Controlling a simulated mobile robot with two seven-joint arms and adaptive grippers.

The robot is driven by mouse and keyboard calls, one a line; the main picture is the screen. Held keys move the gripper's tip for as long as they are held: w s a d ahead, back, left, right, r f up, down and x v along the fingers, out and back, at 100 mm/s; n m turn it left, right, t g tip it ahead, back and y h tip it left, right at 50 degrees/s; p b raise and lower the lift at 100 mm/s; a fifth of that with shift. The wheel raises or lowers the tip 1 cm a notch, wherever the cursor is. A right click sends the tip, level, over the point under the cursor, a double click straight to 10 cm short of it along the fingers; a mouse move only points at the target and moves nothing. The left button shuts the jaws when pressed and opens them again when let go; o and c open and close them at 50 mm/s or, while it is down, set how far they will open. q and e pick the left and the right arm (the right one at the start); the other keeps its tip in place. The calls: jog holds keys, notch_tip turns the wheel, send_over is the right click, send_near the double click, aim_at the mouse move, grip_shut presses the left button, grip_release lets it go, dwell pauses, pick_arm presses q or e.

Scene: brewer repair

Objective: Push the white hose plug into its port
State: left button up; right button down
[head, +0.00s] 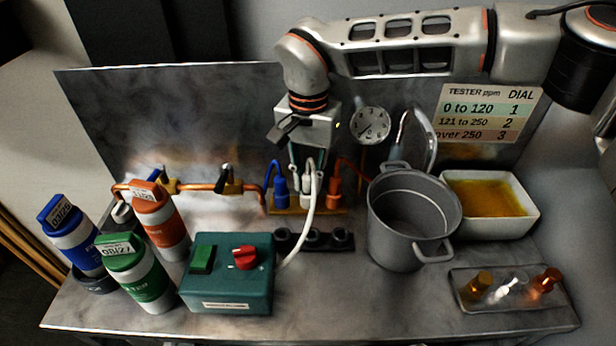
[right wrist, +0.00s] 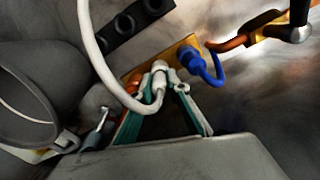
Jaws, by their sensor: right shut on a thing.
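The white hose plug (head: 309,183) is upright at the brass port block (head: 283,209), between the blue plug (head: 280,189) and the orange plug (head: 334,188). Its white hose (head: 305,236) runs down to the green box (head: 232,287). My right gripper (head: 307,172) points down from above and is shut on the white plug. In the right wrist view the white plug (right wrist: 159,70) sits between the green-sided fingers (right wrist: 160,96), by the blue plug (right wrist: 189,63). How deep the plug sits in its port is hidden. My left gripper is not in view.
A black strip with several holes (head: 314,240) lies in front of the block. A grey pot (head: 402,250) stands to the right, beside a tray of yellow liquid (head: 532,218). Several bottles stand left. Copper pipe (head: 200,188) with valves runs behind.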

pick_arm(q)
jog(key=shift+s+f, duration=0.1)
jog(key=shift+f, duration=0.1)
pick_arm(e)
jog(key=shift+f, duration=0.4)
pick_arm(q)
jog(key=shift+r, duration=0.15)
pick_arm(e)
jog(key=c, duration=1.8)
grip_release()
jog(key=shift+c, duration=0.2)
jog(key=o, duration=0.5)
jog(key=shift+o, duration=0.2)
jog(key=shift+r, duration=0.1)
jog(key=shift+r+p, duration=1.1)
jog(key=shift+r, duration=0.65)
jog(key=shift+r+p, duration=1.4)
jog(key=shift+r, duration=0.35)
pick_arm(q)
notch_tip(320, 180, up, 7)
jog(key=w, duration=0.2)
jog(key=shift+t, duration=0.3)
